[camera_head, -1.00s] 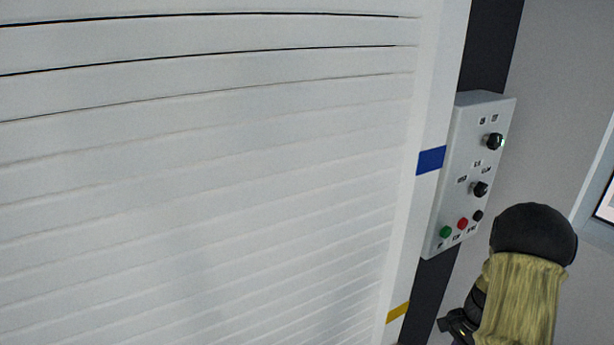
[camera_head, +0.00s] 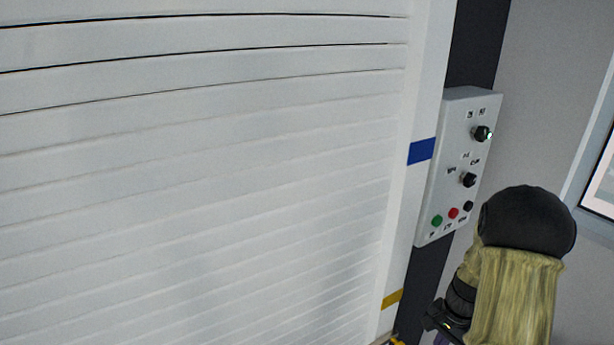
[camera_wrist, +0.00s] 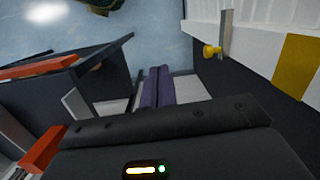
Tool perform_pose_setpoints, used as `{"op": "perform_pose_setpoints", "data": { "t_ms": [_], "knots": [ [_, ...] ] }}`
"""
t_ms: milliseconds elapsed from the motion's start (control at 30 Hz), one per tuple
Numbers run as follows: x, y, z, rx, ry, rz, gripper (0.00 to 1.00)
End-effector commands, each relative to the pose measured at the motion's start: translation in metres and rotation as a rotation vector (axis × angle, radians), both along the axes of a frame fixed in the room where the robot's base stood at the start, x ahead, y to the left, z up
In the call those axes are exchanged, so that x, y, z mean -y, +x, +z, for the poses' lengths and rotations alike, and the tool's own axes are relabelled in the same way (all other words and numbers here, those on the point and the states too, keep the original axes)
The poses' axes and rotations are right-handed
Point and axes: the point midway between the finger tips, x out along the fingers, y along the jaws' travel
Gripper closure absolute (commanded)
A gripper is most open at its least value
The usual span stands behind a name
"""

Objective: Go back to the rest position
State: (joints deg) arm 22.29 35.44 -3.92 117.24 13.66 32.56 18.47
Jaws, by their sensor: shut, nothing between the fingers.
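My gripper (camera_wrist: 158,78) shows in the wrist view as two dark purple fingers lying side by side beyond the dark hand body. They are closed together with nothing between them. My arm shows at the lower right of the head view, with a black joint cap and a tan sleeve, bent and held in front of the grey wall.
A white slatted shutter (camera_head: 200,150) fills the head view's left. A control box (camera_head: 455,165) with knobs and buttons is mounted beside it, close to my arm. In the wrist view, a dark structure with a red-orange bar (camera_wrist: 35,68) stands left; blue-grey floor (camera_wrist: 120,30) lies beyond.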

Motion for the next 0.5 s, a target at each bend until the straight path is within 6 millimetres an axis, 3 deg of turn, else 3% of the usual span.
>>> {"op": "perform_pose_setpoints", "data": {
  "t_ms": [267,500],
  "knots": [
    [-0.054,-0.013,0.045,0.081,-0.054,0.263,1.0],
    [-0.114,-0.05,0.091,0.192,-0.13,0.619,1.0]
  ]
}}
